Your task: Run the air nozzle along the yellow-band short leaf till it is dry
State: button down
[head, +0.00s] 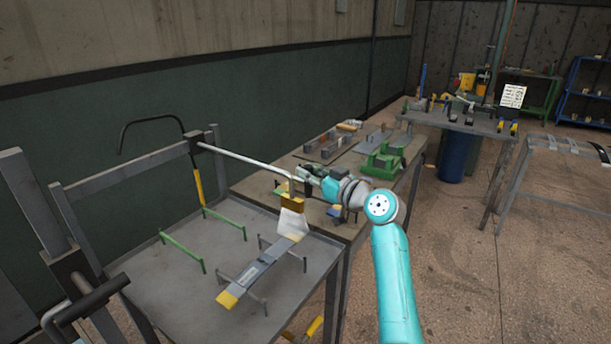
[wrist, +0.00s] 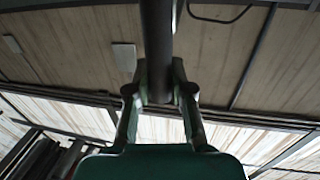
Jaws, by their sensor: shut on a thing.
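The short leaf is a grey strip (head: 262,264) lying aslant on dark pegs, with a yellow band (head: 228,299) at its near end. Paler patches show along its top; I cannot tell which are wet. My gripper (head: 304,176) is above the leaf's far end, shut on the air nozzle; the wrist view shows its jaws (wrist: 160,95) around a dark round bar (wrist: 158,40). A silver tube (head: 245,162) runs left from it to a black body with a yellow grip (head: 198,185). A gold head (head: 292,201) with a white wedge (head: 292,223) below points down at the leaf's far end.
The grey rack table (head: 180,295) has green pegs (head: 182,250) and upright posts at left. A black hose (head: 125,130) loops over it. A bench (head: 265,187) with a green fixture (head: 382,162) stands behind my gripper. Open floor lies to the right.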

jog(key=c, duration=1)
grip_release()
jog(key=v, duration=1.2)
